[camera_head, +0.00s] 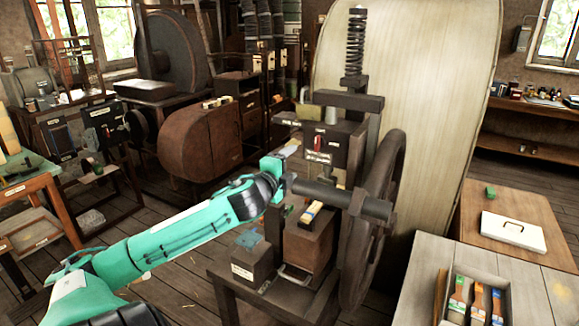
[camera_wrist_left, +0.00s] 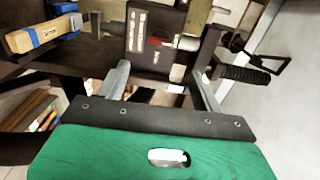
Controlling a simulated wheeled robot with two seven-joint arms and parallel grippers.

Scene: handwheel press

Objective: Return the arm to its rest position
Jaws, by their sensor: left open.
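My left arm reaches in from the left in the head view, and its left gripper (camera_head: 285,178) is beside the end of the press's thick dark horizontal bar (camera_head: 345,200). In the left wrist view the two grey fingers (camera_wrist_left: 162,85) stand wide apart with nothing held between them. The handwheel press has a tall coil spring (camera_head: 355,48) on top and a large dark handwheel (camera_head: 375,215) on its right side, seen nearly edge-on. Whether the gripper touches the bar cannot be told. My right gripper is not in view.
A wooden block (camera_head: 308,245) sits on the press stand. A grey table with a tray (camera_head: 450,325) of coloured packets is at front right. Floor shows at left.

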